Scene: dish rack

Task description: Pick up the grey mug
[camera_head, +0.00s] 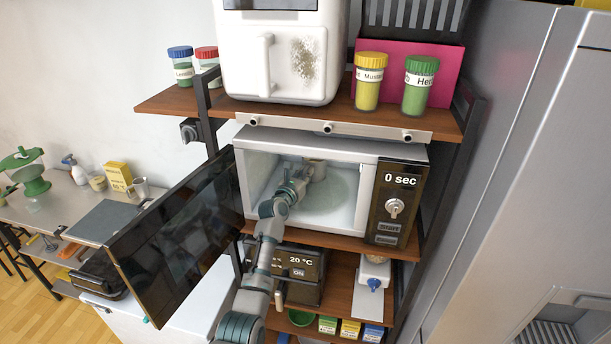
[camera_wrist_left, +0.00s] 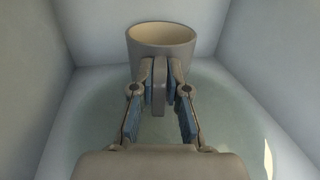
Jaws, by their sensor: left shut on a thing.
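The grey mug (camera_wrist_left: 162,36) is inside the open microwave (camera_head: 296,140), toward the back. In the wrist view it is upright, with its handle (camera_wrist_left: 159,88) facing me. My left gripper (camera_wrist_left: 159,75) is shut on that handle, one finger on each side. In the head view the mug (camera_head: 316,168) is small and partly hidden by my left gripper (camera_head: 299,172), which reaches in through the microwave opening. The glass turntable (camera_wrist_left: 220,115) lies below the mug; I cannot tell whether the mug touches it. My right gripper is not in view.
The microwave door (camera_head: 175,235) stands wide open on the left. The control panel (camera_head: 396,205) is right of the opening. A shelf (camera_head: 340,110) with jars and a white appliance (camera_head: 280,55) sits above. The microwave walls are close around my gripper.

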